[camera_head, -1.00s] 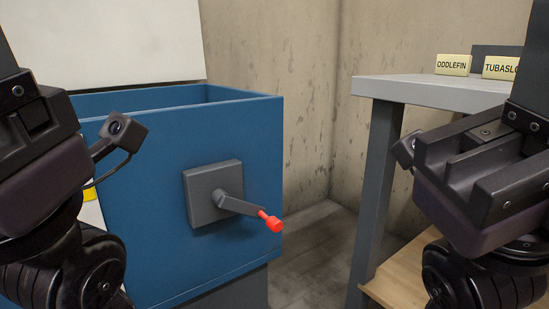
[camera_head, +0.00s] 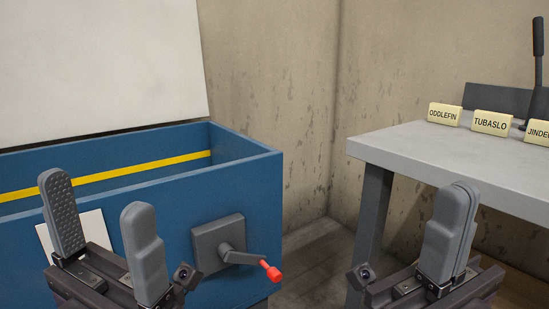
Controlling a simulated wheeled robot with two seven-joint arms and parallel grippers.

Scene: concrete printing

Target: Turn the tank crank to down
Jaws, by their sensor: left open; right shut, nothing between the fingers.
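The tank (camera_head: 255,180) is a blue open-topped box on the left, with a yellow stripe along its inside wall. The crank (camera_head: 240,257) is on its front face. Its grey arm runs from a square grey plate (camera_head: 218,235) to the right and slightly down, ending in a red handle (camera_head: 271,271). My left gripper (camera_head: 103,232) is open and empty, in front of the tank and left of the crank. My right gripper (camera_head: 452,228) is shut and empty, right of the crank and in front of the table. Neither gripper touches the crank.
A grey table (camera_head: 420,150) stands on the right with yellow labels, including ODDLEFIN (camera_head: 444,115) and TUBASLO (camera_head: 492,123), and a dark upright lever (camera_head: 537,70) behind them. A white panel (camera_head: 100,60) rises behind the tank. A floor gap separates tank and table.

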